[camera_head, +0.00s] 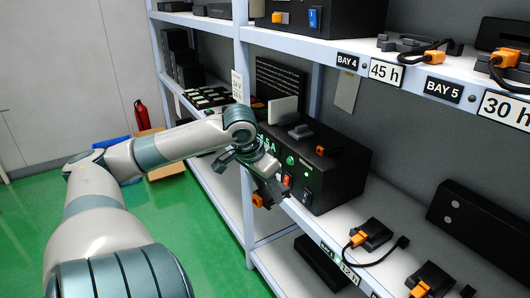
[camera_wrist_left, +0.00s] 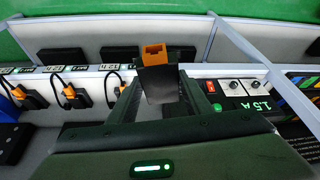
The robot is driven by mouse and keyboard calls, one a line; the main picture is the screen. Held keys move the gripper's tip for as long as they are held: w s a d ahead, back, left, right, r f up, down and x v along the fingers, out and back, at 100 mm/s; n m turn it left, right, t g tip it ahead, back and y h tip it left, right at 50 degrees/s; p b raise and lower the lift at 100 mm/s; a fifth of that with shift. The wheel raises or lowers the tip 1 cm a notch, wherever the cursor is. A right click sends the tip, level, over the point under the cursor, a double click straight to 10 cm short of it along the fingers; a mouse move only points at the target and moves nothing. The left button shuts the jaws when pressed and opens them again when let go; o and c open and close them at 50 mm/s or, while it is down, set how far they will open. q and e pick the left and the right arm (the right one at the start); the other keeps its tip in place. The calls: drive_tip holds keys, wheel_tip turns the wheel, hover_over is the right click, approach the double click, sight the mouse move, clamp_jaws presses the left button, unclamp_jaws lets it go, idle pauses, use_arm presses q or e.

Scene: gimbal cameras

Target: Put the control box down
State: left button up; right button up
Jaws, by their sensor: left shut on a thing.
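My left gripper (camera_head: 262,176) is shut on a small black box with an orange socket, the control box (camera_head: 272,192). It is held in front of the shelf edge, beside the large black charger unit marked 1.5 A (camera_head: 322,168). In the left wrist view the control box (camera_wrist_left: 160,85) sits between the fingers of my left gripper (camera_wrist_left: 156,98), its orange end pointing away from the wrist. The gripper hides part of the box. My right gripper is not in view.
The middle shelf (camera_head: 342,222) holds black devices with orange plugs (camera_head: 370,236) to the right of the charger. An upper shelf edge (camera_head: 300,45) overhangs it. A shelf post (camera_head: 243,130) stands beside my arm. Green floor (camera_head: 205,240) is open at the left.

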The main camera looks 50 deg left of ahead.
use_arm(q)
drive_tip(key=s+d+f+b, duration=0.1)
drive_tip(key=d+f+b, duration=0.5)
drive_tip(key=d+f, duration=1)
drive_tip(key=s+d+f+m+b, duration=0.1)
drive_tip(key=d+f+b, duration=0.6)
drive_tip(key=d+f, duration=0.9)
drive_tip(key=shift+s+d+h, duration=0.3)
drive_tip(key=shift+s+d, duration=0.45)
drive_tip(key=shift+d+f, duration=0.1)
drive_tip(key=shift+d, duration=0.05)
